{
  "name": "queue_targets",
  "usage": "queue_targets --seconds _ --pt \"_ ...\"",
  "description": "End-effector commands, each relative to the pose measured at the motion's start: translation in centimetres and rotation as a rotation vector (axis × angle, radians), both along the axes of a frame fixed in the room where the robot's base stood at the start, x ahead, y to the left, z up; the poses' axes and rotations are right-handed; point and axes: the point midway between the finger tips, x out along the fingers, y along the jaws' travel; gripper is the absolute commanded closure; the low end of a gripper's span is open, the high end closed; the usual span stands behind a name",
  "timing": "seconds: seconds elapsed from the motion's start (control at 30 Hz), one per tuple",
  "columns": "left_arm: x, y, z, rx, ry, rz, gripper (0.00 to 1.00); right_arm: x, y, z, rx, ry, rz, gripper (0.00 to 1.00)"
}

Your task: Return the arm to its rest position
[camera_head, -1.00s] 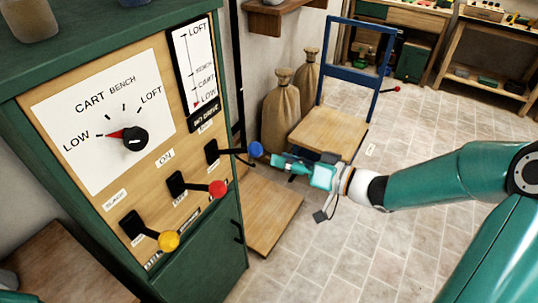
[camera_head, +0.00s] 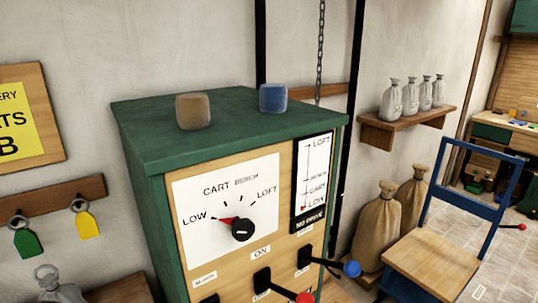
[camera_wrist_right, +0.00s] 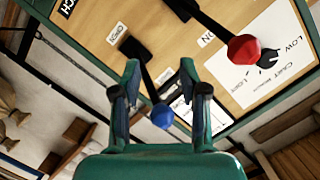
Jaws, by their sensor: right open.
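My right gripper (camera_wrist_right: 160,72) is open in the right wrist view, its two fingers apart with nothing gripped. The blue-knobbed lever (camera_wrist_right: 162,116) shows between the fingers in that view; I cannot tell how far the knob is from them. In the head view the same blue knob (camera_head: 352,268) juts from the control cabinet (camera_head: 225,127) at the lower right. Neither arm shows in the head view, and my left gripper is in no view.
The red-knobbed lever (camera_wrist_right: 243,49) is close beside the gripper in the wrist view. The dial (camera_head: 242,229) points at LOW. Two small blocks, brown (camera_head: 193,111) and blue (camera_head: 273,98), sit on the cabinet top.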

Motion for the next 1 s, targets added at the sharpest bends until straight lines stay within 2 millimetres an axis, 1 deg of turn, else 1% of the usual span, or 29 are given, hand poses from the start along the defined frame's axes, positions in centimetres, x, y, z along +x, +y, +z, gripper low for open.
queue_targets --seconds 0.03,0.07,0.1,0.17,0.2,0.23,0.27,0.3,0.37,0.4,0.43,0.5,0.6,0.63,0.73,1.0 --pt "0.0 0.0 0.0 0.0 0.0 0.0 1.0 0.0 2.2 -3.2 0.038 0.096 0.007 0.57" --pt "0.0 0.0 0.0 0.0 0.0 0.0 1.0 0.0 3.3 -5.1 0.048 0.152 -0.004 0.57" --pt "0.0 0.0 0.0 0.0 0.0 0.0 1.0 -0.3 4.5 -7.9 0.045 0.229 -0.021 0.57" --pt "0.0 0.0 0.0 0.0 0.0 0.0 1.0 -1.2 6.0 -12.2 0.015 0.348 -0.048 0.57" --pt "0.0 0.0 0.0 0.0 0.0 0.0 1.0 -2.1 6.8 -15.0 -0.019 0.425 -0.065 0.57" --pt "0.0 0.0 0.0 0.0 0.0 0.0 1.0 -3.0 7.2 -17.1 -0.049 0.483 -0.075 0.57" --pt "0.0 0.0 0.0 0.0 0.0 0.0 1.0 -4.1 7.6 -19.0 -0.085 0.54 -0.082 0.57" --pt "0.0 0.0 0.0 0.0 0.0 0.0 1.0 -5.8 8.0 -21.6 -0.137 0.62 -0.088 0.57" --pt "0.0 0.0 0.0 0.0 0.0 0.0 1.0 -8.7 8.2 -24.9 -0.219 0.735 -0.09 0.57" --pt "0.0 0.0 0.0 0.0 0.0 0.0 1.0 -10.7 8.1 -26.8 -0.276 0.808 -0.087 0.57" --pt "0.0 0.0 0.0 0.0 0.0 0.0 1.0 -12.2 7.9 -27.9 -0.315 0.86 -0.083 0.57" --pt "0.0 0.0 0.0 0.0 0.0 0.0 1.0 -15.0 7.1 -29.6 -0.393 0.957 -0.073 0.57" --pt "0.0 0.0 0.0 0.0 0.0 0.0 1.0 -17.4 6.0 -30.3 -0.476 1.036 -0.045 0.57" --pt "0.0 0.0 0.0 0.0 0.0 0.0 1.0 -17.9 5.8 -30.4 -0.494 1.047 -0.03 0.57" --pt "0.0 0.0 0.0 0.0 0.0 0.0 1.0 -18.7 5.7 -30.5 -0.537 1.045 0.028 0.57" --pt "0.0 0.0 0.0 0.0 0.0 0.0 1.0 -18.7 5.7 -30.5 -0.544 1.039 0.037 0.57"
